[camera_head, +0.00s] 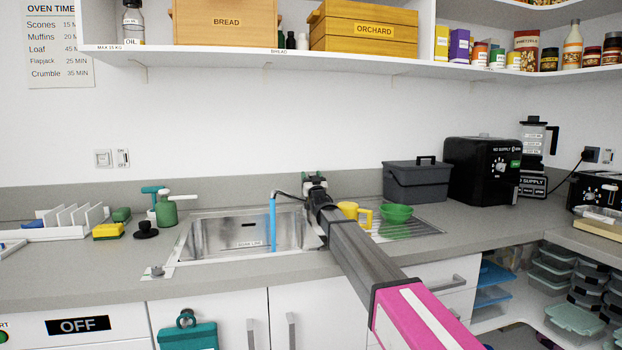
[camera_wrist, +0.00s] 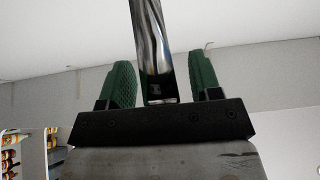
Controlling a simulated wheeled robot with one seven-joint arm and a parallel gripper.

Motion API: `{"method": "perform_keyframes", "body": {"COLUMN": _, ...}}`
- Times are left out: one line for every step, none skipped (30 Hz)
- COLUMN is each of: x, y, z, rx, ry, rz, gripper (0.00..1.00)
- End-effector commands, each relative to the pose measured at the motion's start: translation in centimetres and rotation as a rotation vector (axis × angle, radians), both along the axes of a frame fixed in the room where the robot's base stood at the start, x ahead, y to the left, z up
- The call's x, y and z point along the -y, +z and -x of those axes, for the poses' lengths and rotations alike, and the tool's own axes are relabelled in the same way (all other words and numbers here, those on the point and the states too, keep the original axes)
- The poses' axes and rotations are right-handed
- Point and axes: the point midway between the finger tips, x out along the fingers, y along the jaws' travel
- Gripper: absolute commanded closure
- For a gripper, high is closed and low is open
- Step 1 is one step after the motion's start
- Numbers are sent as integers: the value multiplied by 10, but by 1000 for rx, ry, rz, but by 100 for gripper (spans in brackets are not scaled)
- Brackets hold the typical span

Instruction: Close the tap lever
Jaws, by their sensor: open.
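The tap's thin dark spout (camera_head: 288,194) arches over the sink, and a blue stream of water (camera_head: 272,225) runs from it into the basin. My gripper (camera_head: 315,182) is at the tap, behind the sink's right part, and hides most of the tap body and its lever in the head view. In the wrist view my gripper (camera_wrist: 164,78) has its two green fingers apart. A shiny chrome bar (camera_wrist: 149,40), which looks like the tap lever, stands between them, with a visible gap on each side.
The steel sink (camera_head: 215,237) is set in the grey worktop. A yellow mug (camera_head: 348,210) and a green bowl (camera_head: 397,213) stand close to the right of my arm. A dark grey bin (camera_head: 415,182) is behind them. A white shelf (camera_head: 240,57) hangs above.

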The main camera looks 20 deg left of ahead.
Motion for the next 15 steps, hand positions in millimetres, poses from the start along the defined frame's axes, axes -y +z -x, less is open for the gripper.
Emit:
{"method": "perform_keyframes", "body": {"x": 1, "y": -1, "z": 1, "rx": 0, "ry": 0, "rz": 0, "gripper": 42}}
{"method": "perform_keyframes", "body": {"x": 1, "y": -1, "z": 2, "rx": 0, "ry": 0, "rz": 0, "gripper": 42}}
{"method": "perform_keyframes", "body": {"x": 2, "y": -2, "z": 4, "rx": 0, "ry": 0, "rz": 0, "gripper": 42}}
{"method": "perform_keyframes", "body": {"x": 3, "y": -3, "z": 6, "rx": 0, "ry": 0, "rz": 0, "gripper": 42}}
{"method": "perform_keyframes", "body": {"x": 5, "y": -5, "z": 8, "rx": 0, "ry": 0, "rz": 0, "gripper": 42}}
{"method": "perform_keyframes", "body": {"x": 7, "y": -7, "z": 11, "rx": 0, "ry": 0, "rz": 0, "gripper": 42}}
{"method": "perform_keyframes", "body": {"x": 8, "y": -9, "z": 14, "rx": 0, "ry": 0, "rz": 0, "gripper": 42}}
{"method": "perform_keyframes", "body": {"x": 10, "y": -11, "z": 17, "rx": 0, "ry": 0, "rz": 0, "gripper": 42}}
{"method": "perform_keyframes", "body": {"x": 13, "y": -14, "z": 21, "rx": 0, "ry": 0, "rz": 0, "gripper": 42}}
{"method": "perform_keyframes", "body": {"x": 15, "y": -16, "z": 25, "rx": -1, "ry": 0, "rz": 1, "gripper": 42}}
{"method": "perform_keyframes", "body": {"x": 18, "y": -17, "z": 30, "rx": 0, "ry": 0, "rz": 0, "gripper": 42}}
{"method": "perform_keyframes", "body": {"x": 22, "y": -16, "z": 37, "rx": 1, "ry": 0, "rz": -1, "gripper": 42}}
{"method": "perform_keyframes", "body": {"x": 26, "y": -16, "z": 42, "rx": 1, "ry": 0, "rz": -1, "gripper": 42}}
{"method": "perform_keyframes", "body": {"x": 29, "y": -16, "z": 48, "rx": 0, "ry": 0, "rz": 0, "gripper": 42}}
{"method": "perform_keyframes", "body": {"x": 33, "y": -16, "z": 55, "rx": 0, "ry": 0, "rz": 0, "gripper": 42}}
